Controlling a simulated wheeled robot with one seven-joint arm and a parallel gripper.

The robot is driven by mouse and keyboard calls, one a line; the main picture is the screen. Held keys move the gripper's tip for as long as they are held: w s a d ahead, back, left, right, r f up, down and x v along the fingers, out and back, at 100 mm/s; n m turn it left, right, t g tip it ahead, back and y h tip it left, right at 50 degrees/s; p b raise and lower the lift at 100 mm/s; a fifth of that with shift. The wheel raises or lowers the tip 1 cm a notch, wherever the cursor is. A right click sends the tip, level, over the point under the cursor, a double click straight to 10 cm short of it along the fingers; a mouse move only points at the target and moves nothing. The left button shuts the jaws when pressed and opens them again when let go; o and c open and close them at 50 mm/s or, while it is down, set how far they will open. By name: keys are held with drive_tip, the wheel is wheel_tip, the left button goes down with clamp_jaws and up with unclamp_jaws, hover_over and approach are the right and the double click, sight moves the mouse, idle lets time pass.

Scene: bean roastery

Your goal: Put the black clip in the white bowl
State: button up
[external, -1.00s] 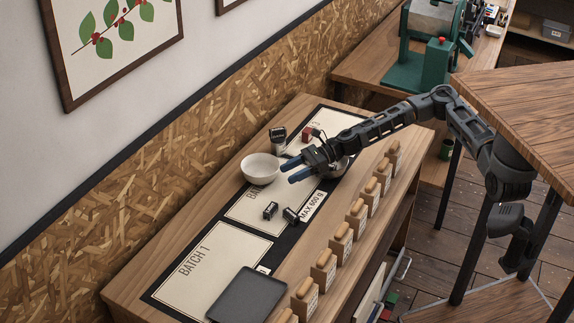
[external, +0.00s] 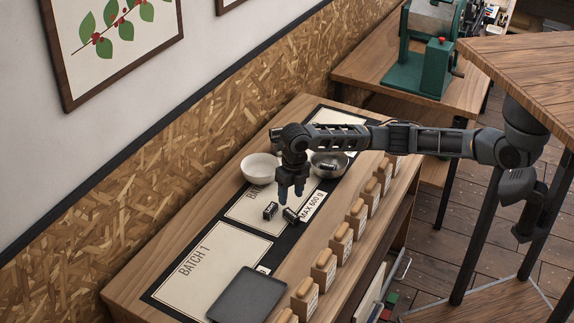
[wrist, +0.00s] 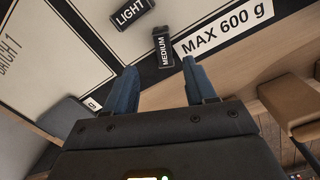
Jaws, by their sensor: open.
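The white bowl (external: 259,168) stands on the mat at the wall side, left of my gripper in the external view. My gripper (external: 291,194) points down, open and empty, above the middle of the mat. Two small black blocks lie below it, one lettered LIGHT (wrist: 131,12) and one lettered MEDIUM (wrist: 163,48). In the external view they are the left block (external: 270,211) and the right block (external: 291,215). I cannot tell if either is the clip. In the wrist view the MEDIUM block lies just beyond the gap between my fingertips (wrist: 160,76).
A metal bowl (external: 343,168) with a dark item in it stands behind my gripper. A row of bags with wooden tops (external: 342,234) lines the front edge. A dark tray (external: 248,296) lies at the near end.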

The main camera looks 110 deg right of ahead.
sight(293, 215)
drive_tip(key=shift+s+a+g, duration=0.3)
drive_tip(key=shift+a, duration=0.15)
drive_tip(key=shift+s+a+f, duration=0.1)
drive_tip(key=shift+f, duration=0.25)
drive_tip(key=shift+f+p, duration=0.35)
drive_tip(key=shift+f, duration=3.25)
drive_tip(key=shift+c, duration=0.3)
clamp_jaws()
